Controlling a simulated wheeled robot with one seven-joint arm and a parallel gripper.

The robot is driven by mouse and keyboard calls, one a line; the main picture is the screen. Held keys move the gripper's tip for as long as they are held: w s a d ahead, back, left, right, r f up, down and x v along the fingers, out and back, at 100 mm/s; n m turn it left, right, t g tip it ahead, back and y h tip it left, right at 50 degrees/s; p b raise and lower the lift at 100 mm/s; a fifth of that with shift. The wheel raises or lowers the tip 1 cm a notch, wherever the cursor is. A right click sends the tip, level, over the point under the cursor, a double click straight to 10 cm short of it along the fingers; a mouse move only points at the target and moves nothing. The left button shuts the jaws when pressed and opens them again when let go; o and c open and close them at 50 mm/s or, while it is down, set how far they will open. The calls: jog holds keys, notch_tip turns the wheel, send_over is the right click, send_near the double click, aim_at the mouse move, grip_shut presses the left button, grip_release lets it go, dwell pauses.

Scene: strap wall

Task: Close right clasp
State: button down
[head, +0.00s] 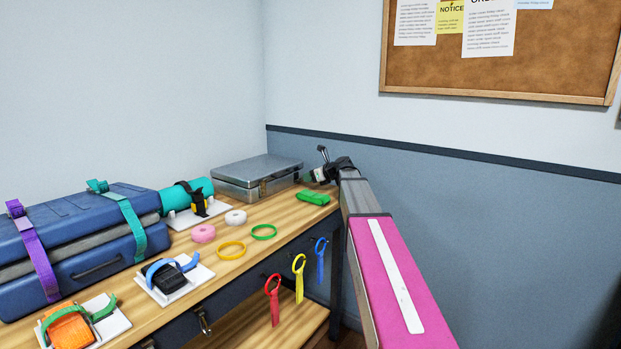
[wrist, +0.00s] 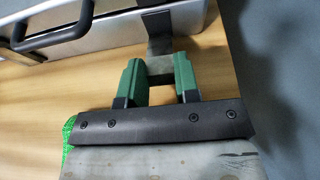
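A silver metal case (head: 250,178) lies shut-lidded at the back right of the bench. Its front edge and black handle (wrist: 50,34) show at the upper left of the wrist view. The right clasp (wrist: 157,24) shows there as a dark strip on the case's front, with a grey metal piece below it. My gripper (head: 322,175) is at the case's right end. Its two green fingers (wrist: 160,72) stand apart, with the grey piece in the gap between their tips. Whether they touch it is unclear. The head view hides the right clasp behind my gripper.
A green object (head: 313,198) lies just in front of my gripper. A blue wall (head: 480,215) stands behind.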

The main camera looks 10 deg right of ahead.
jog(key=shift+r, duration=0.15)
jog(key=shift+w+a+r+g+h, duration=0.3)
jog(key=shift+r+g+h, duration=0.15)
jog(key=shift+g+h, duration=0.15)
jog(key=shift+w+a+r+g+h, duration=0.3)
jog(key=shift+r+g+h, duration=0.15)
jog(key=shift+g+h, duration=0.15)
jog(key=shift+w+a+r+g+h, duration=0.2)
jog(key=shift+w+r+g+h, duration=0.15)
jog(key=shift+g+h, duration=0.25)
jog(key=shift+w+a+r+g+h, duration=0.45)
jog(key=shift+a+r+g+h, duration=0.1)
jog(key=shift+g+h, duration=0.35)
jog(key=shift+w+a+r+g+h, duration=0.1)
jog(key=shift+w+a+g+h, duration=0.15)
jog(key=shift+g+h, duration=0.35)
jog(key=c, duration=0.8)
grip_release()
jog(key=shift+c, duration=0.2)
